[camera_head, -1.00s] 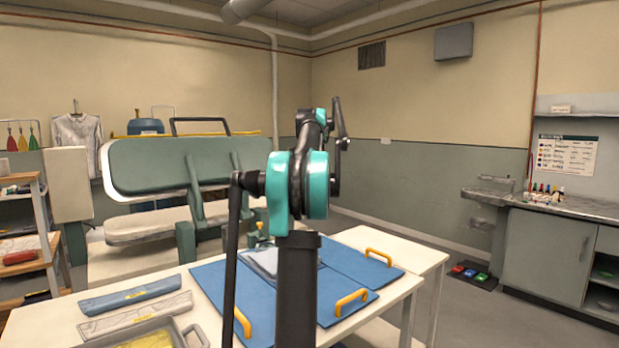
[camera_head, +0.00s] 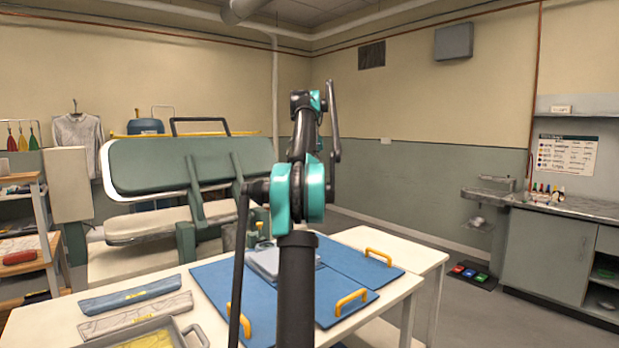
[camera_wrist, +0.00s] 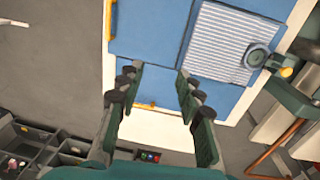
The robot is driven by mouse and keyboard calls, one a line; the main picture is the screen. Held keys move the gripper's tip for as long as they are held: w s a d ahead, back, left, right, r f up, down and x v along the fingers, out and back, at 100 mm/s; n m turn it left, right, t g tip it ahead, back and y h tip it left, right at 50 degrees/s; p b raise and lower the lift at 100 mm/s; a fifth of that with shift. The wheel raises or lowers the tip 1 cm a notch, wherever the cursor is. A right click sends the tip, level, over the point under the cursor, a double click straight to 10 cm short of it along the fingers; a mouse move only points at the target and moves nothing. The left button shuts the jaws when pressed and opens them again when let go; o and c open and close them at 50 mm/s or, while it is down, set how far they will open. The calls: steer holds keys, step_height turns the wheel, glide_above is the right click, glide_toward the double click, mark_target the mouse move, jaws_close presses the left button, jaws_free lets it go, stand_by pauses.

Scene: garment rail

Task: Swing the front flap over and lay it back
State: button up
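A blue folding board (camera_head: 212,279) with yellow handles lies on the white table, its panels flat. A grey striped folded piece (camera_wrist: 242,40) lies on it; it also shows in the head view (camera_head: 263,262), partly behind my arm. In the wrist view, a blue panel (camera_wrist: 165,88) with a small yellow-orange handle (camera_wrist: 148,104) lies beyond and between my fingers. I cannot tell for sure which panel is the front flap. My gripper (camera_wrist: 161,72) is open and empty, above the board's edge. It is not visible in the head view.
The white table (camera_head: 393,301) also holds two flat folded packs (camera_head: 130,296) and a grey tray (camera_head: 190,332) at front left. A large green press (camera_head: 185,165) stands behind. A round grey-topped object (camera_wrist: 258,56) is beside the striped piece.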

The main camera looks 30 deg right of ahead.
steer(key=shift+w+a+r, duration=0.1)
steer(key=shift+w+r, duration=0.4)
steer(key=shift+r, duration=0.4)
